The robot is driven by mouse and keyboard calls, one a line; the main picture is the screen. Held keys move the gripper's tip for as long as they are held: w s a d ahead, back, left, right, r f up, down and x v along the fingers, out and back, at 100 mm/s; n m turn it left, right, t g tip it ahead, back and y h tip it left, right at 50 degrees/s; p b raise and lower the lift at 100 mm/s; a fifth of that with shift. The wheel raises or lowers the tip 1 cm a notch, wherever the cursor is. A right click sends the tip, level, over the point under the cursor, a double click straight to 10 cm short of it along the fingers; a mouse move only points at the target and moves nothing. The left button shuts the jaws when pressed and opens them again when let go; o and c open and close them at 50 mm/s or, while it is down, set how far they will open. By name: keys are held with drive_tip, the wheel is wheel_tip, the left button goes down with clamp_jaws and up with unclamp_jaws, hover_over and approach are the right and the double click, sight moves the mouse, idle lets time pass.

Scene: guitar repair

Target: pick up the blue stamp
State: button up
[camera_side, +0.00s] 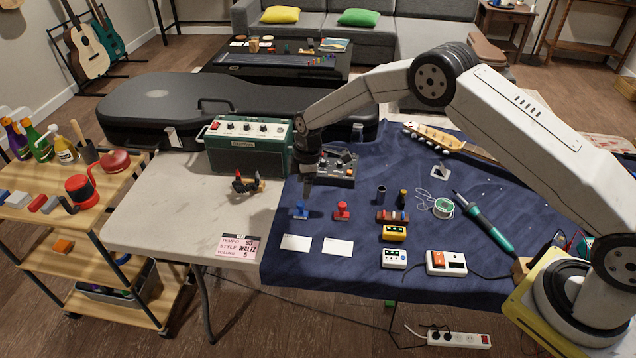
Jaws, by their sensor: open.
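The blue stamp (299,211) stands on the dark blue cloth (340,272) near its left edge, behind a white card. My gripper (307,188) points down from the arm's end, above and slightly right of the blue stamp. It appears apart from the stamp and empty. The fingers look small and dark in this view, and the exact gap to the stamp is hard to judge. A red stamp (342,210) stands to the right of the blue one.
Two white cards (338,246) lie in front of the stamps. A green amplifier (248,146) stands behind to the left. A dark tray of parts (340,168) lies behind my gripper. A dark cylinder (381,195) and a yellow pedal (394,233) are to the right.

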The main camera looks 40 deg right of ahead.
sight(301, 202)
drive_tip(key=shift+f, duration=0.1)
drive_tip(key=shift+w+a+f, duration=0.1)
drive_tip(key=shift+a+f, duration=0.05)
drive_tip(key=shift+f, duration=1.05)
drive_tip(key=shift+f, duration=0.1)
drive_tip(key=shift+w+a+f, duration=0.1)
drive_tip(key=shift+a+f, duration=0.05)
drive_tip(key=shift+f, duration=1.1)
drive_tip(key=shift+w+a+f, duration=0.1)
drive_tip(key=shift+a+f, duration=0.05)
drive_tip(key=shift+f, duration=1.05)
clamp_jaws()
